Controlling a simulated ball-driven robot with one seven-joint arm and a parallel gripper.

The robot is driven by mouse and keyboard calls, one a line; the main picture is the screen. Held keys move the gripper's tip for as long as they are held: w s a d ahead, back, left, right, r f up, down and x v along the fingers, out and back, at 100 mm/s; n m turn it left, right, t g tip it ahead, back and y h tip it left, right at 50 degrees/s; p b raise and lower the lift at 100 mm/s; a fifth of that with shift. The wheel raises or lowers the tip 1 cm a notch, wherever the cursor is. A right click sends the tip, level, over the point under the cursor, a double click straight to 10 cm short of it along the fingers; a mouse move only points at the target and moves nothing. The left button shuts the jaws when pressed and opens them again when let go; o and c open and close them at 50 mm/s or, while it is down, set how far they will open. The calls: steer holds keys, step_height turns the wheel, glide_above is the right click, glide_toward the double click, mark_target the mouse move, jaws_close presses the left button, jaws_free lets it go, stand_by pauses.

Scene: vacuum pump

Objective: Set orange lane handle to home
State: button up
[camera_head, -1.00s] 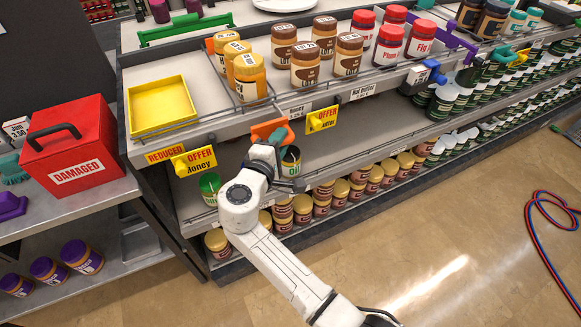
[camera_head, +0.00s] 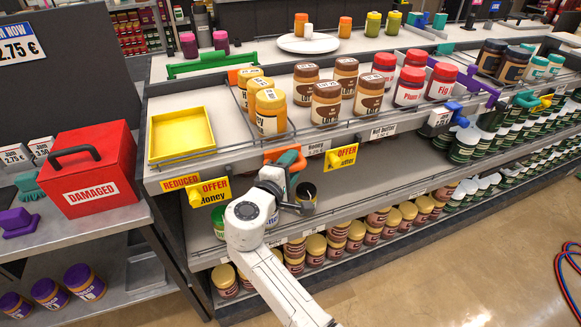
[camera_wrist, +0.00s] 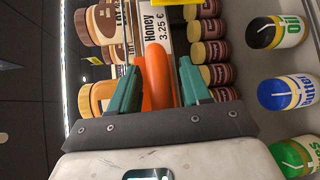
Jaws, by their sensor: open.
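The orange lane handle (camera_head: 286,160) sticks out from the front edge of the top shelf, below the honey lane. In the wrist view the orange handle (camera_wrist: 157,75) stands between the two teal fingers of my gripper (camera_wrist: 158,85). The fingers are apart, with a gap visible to the handle on at least one side. In the head view my gripper (camera_head: 282,174) is at the handle, and its wrist hides part of it. An orange piece (camera_head: 233,77) shows at the back of the lane, behind the yellow-lidded honey jars (camera_head: 270,112).
Yellow offer tags (camera_head: 341,157) flank the handle. A yellow tray (camera_head: 181,134) sits left of the honey lane. Jars with dark, blue and green lids stand on the shelf below, close to my gripper. A red damaged box (camera_head: 91,170) is at the left.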

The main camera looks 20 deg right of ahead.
steer(key=v, duration=1)
steer(key=shift+s+a+b, duration=0.25)
steer(key=shift+a+b, duration=0.05)
steer(key=shift+b, duration=0.05)
steer(key=s+d+f+m+g+y, duration=0.4)
steer(key=s+d+f+m+g, duration=0.25)
steer(key=s+d+f, duration=0.8)
steer(key=s+f+m+g+y, duration=0.2)
steer(key=s+f+y, duration=0.1)
steer(key=s, duration=0.7)
steer(key=s+f+m+g+y, duration=0.2)
steer(key=s+f+y, duration=0.1)
steer(key=s, duration=0.8)
steer(key=shift+s+y, duration=0.3)
steer(key=shift+y, duration=0.4)
